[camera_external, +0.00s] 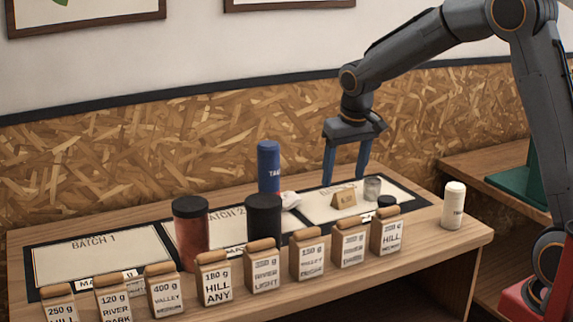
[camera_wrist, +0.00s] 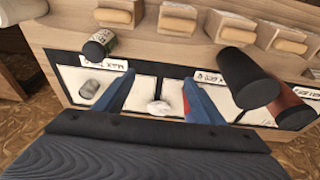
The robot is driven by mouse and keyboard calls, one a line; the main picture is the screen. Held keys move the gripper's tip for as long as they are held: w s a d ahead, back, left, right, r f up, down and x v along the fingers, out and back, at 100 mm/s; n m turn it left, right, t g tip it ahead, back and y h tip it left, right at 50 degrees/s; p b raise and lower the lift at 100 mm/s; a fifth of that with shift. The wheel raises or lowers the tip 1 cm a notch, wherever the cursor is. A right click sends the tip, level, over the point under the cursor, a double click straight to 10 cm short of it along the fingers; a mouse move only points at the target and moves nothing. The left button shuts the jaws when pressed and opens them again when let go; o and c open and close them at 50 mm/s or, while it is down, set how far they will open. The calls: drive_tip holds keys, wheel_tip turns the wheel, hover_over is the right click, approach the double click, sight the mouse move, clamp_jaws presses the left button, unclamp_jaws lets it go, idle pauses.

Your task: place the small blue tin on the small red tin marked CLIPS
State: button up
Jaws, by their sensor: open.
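I see no small tin with a readable CLIPS mark in either view. A tall blue cylinder (camera_external: 268,165) with partly readable white lettering stands at the back of the table, left of my gripper. A red cylinder with a black lid (camera_external: 190,232) stands further left and nearer; it also shows at the right of the wrist view (camera_wrist: 292,110). I cannot tell whether either is a task tin.
A black cylinder (camera_external: 263,218) stands beside the red one. Several labelled bags (camera_external: 214,280) line the front. A white cylinder (camera_external: 453,208) stands right.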

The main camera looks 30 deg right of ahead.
drive_tip(key=s+d+f, duration=0.3)
drive_tip(key=s+f, duration=0.1)
drive_tip(key=s, duration=0.5)
drive_tip(key=s+d+f+g, duration=0.1)
drive_tip(key=s+d+f, duration=0.2)
drive_tip(key=s, duration=0.5)
drive_tip(key=s+d+f, duration=0.4)
drive_tip(key=s+f, duration=0.1)
drive_tip(key=s, duration=0.4)
drive_tip(key=shift+s+g, duration=0.3)
drive_tip(key=shift+g, duration=0.1)
